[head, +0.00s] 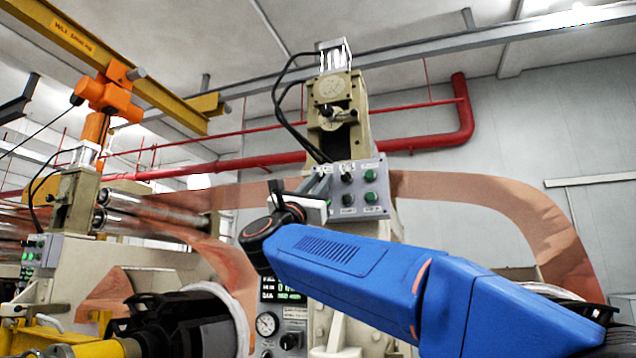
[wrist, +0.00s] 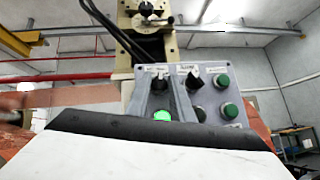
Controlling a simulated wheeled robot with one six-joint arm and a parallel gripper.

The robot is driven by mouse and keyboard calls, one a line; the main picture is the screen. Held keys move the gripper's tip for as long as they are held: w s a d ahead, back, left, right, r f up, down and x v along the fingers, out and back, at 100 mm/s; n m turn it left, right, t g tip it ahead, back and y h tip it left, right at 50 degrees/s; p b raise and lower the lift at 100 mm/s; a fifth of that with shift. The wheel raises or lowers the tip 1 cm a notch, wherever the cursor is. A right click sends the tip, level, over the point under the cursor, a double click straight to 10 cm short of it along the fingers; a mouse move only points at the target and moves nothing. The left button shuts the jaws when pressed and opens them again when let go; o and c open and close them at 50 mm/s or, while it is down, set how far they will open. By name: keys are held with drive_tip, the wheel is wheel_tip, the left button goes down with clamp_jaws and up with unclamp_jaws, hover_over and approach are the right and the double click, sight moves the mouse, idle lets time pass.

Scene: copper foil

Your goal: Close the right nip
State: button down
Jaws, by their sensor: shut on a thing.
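The grey control panel (head: 358,188) is on the cream nip stand (head: 333,92) in the middle of the head view. It has black selector knobs and green buttons. In the wrist view, the panel (wrist: 213,99) is close ahead. My gripper (head: 322,180) reaches the panel's left part. In the wrist view, the grey fingers of my gripper (wrist: 160,78) stand on either side of the upper-left black knob (wrist: 158,80) and are shut on it. A lit green button (wrist: 162,116) shows between the fingers. Another black knob (wrist: 193,80) is to the right. The labels are unreadable.
Copper foil (head: 475,190) runs past the stand and curves down at right. A second nip stand (head: 75,200) with rollers is at left. A gauge (head: 267,324) and a lit display are below my arm. A yellow hoist beam (head: 100,60) is overhead.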

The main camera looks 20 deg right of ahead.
drive_tip(key=shift+s+d+r+n+t+y, duration=0.15)
drive_tip(key=shift+n+t+y, duration=1.05)
drive_tip(key=shift+n+y, duration=1.7)
drive_tip(key=shift+s+d+f+n+t+y, duration=0.1)
drive_tip(key=shift+n+t+y, duration=1.1)
drive_tip(key=shift+n+y, duration=1.65)
drive_tip(key=shift+s+d+r+n+t+y, duration=0.15)
drive_tip(key=shift+n+t+y, duration=1.5)
drive_tip(key=shift+n, duration=2)
drive_tip(key=shift+w+f+n+g+y, duration=0.1)
drive_tip(key=shift+n+g+y, duration=0.2)
drive_tip(key=shift+g+y, duration=0.3)
drive_tip(key=c, duration=1.9)
unclamp_jaws()
drive_tip(key=v, duration=1.7)
drive_tip(key=shift+f, duration=0.35)
